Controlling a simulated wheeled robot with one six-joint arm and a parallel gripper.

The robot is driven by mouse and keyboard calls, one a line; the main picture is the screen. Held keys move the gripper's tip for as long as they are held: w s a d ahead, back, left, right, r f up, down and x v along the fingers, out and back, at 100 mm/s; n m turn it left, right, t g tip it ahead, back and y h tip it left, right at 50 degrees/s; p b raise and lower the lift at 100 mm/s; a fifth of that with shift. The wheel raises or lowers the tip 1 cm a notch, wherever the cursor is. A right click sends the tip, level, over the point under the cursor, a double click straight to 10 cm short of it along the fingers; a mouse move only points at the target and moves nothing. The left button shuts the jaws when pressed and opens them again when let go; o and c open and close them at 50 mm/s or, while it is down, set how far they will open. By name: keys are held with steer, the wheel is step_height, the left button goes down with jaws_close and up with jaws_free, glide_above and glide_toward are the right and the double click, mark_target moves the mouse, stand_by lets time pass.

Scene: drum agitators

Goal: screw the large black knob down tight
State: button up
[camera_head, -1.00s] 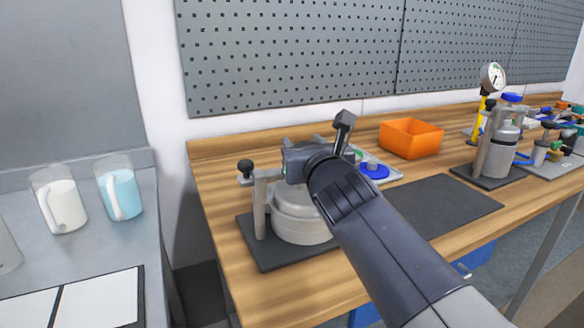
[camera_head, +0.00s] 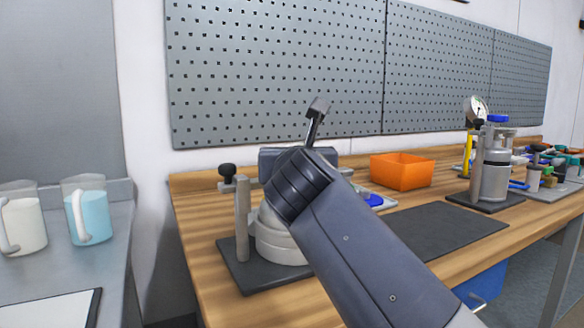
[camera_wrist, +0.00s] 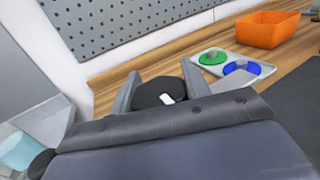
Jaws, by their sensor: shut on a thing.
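The large black knob (camera_wrist: 155,92) shows in the wrist view between the two grey fingers of my gripper (camera_wrist: 158,84), with a white mark on its top. The fingers are shut on its sides. In the head view my wrist and arm hide the knob and the fingertips. Below my wrist stands a pale round vessel (camera_head: 277,246) on a dark base plate (camera_head: 232,268), with a grey post (camera_head: 242,220) at its left. A smaller black knob (camera_head: 227,171) sits at the left end of the bar above; it also shows at the wrist view's lower left (camera_wrist: 40,163).
An orange bin (camera_head: 402,171) stands behind right. A tray with a green disc (camera_wrist: 212,57) and blue disc (camera_wrist: 241,69) lies near. A dark mat (camera_head: 445,230) is clear. A metal canister (camera_head: 490,175) stands further right; jugs (camera_head: 88,212) stand left.

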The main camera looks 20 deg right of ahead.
steer(key=shift+s+d+m+g+h+b, duration=0.1)
steer(key=shift+m+g+h+b, duration=0.25)
steer(key=shift+m+h, duration=0.6)
steer(key=o, duration=1)
